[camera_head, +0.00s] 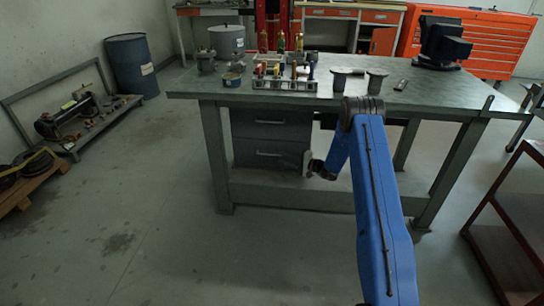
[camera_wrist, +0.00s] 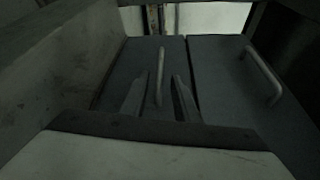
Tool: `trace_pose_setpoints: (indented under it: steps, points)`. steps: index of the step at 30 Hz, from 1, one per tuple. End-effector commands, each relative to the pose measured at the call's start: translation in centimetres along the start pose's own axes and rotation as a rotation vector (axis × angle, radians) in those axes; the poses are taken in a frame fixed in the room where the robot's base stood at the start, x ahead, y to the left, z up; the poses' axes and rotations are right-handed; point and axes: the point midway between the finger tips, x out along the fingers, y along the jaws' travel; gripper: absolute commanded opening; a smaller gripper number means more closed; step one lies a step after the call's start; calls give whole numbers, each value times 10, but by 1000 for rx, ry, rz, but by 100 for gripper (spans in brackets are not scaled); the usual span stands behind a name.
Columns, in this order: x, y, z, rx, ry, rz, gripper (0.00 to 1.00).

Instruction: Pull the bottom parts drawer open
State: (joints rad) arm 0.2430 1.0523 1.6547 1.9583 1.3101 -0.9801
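The bottom parts drawer (camera_head: 250,160) is the lower of two dark grey drawers under the workbench, and it looks closed. Its bar handle (camera_head: 268,154) shows in the head view. In the wrist view, the drawer fronts appear turned sideways, with the bottom drawer (camera_wrist: 125,75) on the left. My gripper (camera_wrist: 162,75) is open, with one finger on each side of the bottom drawer's handle (camera_wrist: 161,65). A gap shows between handle and fingers. In the head view, my gripper (camera_head: 307,163) is at the drawer's right side, partly hidden by my wrist.
The top drawer (camera_head: 270,132) is closed above, with its own handle (camera_wrist: 264,77). The bench's lower shelf (camera_head: 300,195) runs beneath the drawers. A bench leg (camera_head: 216,155) stands to the left. The floor (camera_head: 150,220) in front is clear; a red cart (camera_head: 515,215) stands at the right.

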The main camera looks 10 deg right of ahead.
Motion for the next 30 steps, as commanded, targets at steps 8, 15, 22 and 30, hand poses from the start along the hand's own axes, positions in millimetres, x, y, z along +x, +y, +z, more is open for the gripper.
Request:
trace_pose_setpoints:
  steps: [8,15,22,30]
  points:
    - [48,0,1,0,-1,0,28]
    - [71,1,0,1,-1,0,28]
    - [76,0,0,1,0,0,28]
    - [75,0,0,1,0,0,0]
